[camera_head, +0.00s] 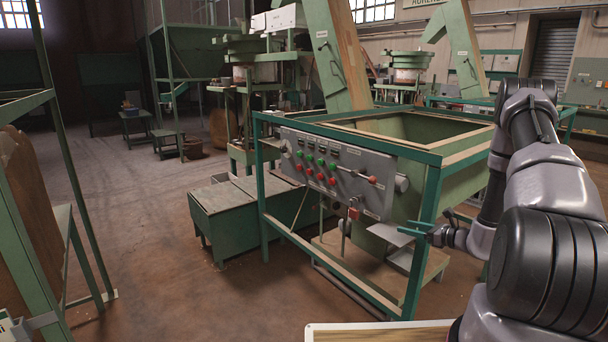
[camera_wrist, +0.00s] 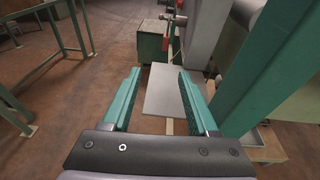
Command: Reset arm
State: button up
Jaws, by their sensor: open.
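My arm reaches in from the right in the head view, with my gripper (camera_head: 424,229) near the right front post of the green hopper frame (camera_head: 432,192). In the wrist view my gripper (camera_wrist: 159,90) shows two green fingers spread apart with nothing held between them. A flat grey plate (camera_wrist: 163,92) lies beyond and below the fingers. A grey control panel (camera_head: 337,173) with green and red buttons is on the front of the hopper frame, left of my gripper.
The green frame post (camera_wrist: 262,70) rises close to the right finger. A low green box (camera_head: 240,210) stands left of the hopper. Brown floor (camera_head: 170,270) is open at left. A wood-topped surface (camera_head: 375,332) shows at the bottom.

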jog(key=s+a+r+n+g, duration=0.3)
jog(key=a+r+n, duration=0.15)
jog(key=r, duration=0.45)
jog(key=s+a+r+n+g+y, duration=0.1)
jog(key=s+a+r+n+g, duration=0.3)
jog(key=r, duration=0.5)
jog(key=s+a+r+n+g, duration=0.25)
jog(key=a+r+n, duration=0.25)
jog(key=r, duration=0.4)
jog(key=s+d+r+n+t+h, duration=0.1)
jog(key=s+r+n+t+h, duration=0.1)
jog(key=s+r+n+h, duration=0.2)
jog(key=s+d+r+n+t+h, duration=0.2)
jog(key=s+r+n+h, duration=0.3)
jog(key=s+r, duration=0.6)
jog(key=s+n, duration=0.1)
jog(key=s, duration=0.6)
jog(key=shift+t, duration=0.35)
jog(key=shift+w+r, duration=0.1)
